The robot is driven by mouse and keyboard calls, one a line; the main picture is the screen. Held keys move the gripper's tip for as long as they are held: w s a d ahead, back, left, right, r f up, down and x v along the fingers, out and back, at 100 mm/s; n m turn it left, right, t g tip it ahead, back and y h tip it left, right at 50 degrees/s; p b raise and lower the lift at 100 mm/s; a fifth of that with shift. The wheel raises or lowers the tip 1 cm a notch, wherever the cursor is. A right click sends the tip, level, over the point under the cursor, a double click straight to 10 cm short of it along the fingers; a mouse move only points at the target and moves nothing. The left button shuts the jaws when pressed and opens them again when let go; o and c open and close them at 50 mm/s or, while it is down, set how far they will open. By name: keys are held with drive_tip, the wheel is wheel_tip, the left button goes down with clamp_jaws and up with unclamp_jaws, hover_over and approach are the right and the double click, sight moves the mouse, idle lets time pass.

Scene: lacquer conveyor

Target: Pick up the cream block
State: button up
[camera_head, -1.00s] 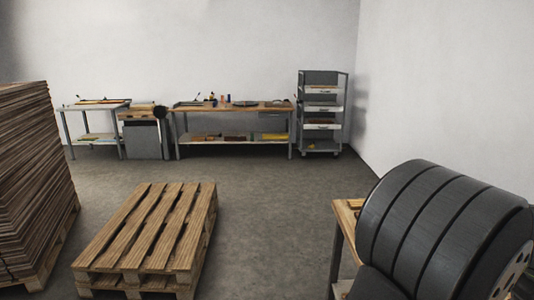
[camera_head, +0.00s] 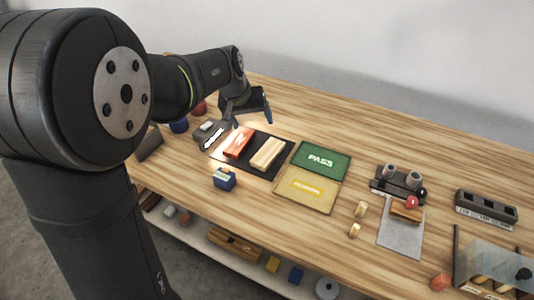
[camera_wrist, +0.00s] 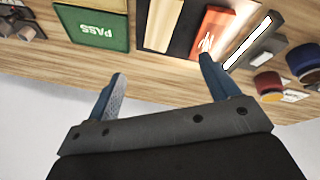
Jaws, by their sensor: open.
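The cream block (camera_head: 267,153) lies flat on a black mat (camera_head: 279,169) on the wooden bench, just right of an orange-red block (camera_head: 238,142). In the wrist view the cream block (camera_wrist: 160,24) is at the top middle, partly cut off by the frame edge, with the orange-red block (camera_wrist: 212,30) to its right. My gripper (camera_head: 250,115) is above the bench, behind the mat in the head view. In the wrist view my gripper (camera_wrist: 163,76) has its blue fingers spread apart with nothing between them. It is apart from the cream block.
A green PASS tray (camera_head: 320,158) and a yellow tray (camera_head: 306,188) lie right of the mat. A grey device with a lit bar (camera_head: 212,136) stands left. A blue block (camera_head: 224,179) is in front. Fixtures (camera_head: 398,181) stand farther right. Bare bench lies behind the trays.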

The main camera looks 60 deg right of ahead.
drive_tip(key=s+f+m, duration=0.1)
drive_tip(key=s+m, duration=0.1)
drive_tip(key=m, duration=0.3)
hover_over(268, 151)
drive_tip(key=a, duration=0.3)
drive_tip(key=shift+m, duration=0.4)
drive_tip(key=f, duration=1.1)
drive_tip(key=shift+s+f, duration=0.3)
drive_tip(key=shift+f, duration=0.05)
drive_tip(key=shift+w+x, duration=0.2)
drive_tip(key=shift+x, duration=1.15)
drive_tip(key=shift+w+x, duration=0.25)
drive_tip(key=shift+x, duration=1.05)
drive_tip(key=shift+d, duration=0.1)
drive_tip(key=c, duration=1.1)
drive_tip(key=shift+r, duration=0.15)
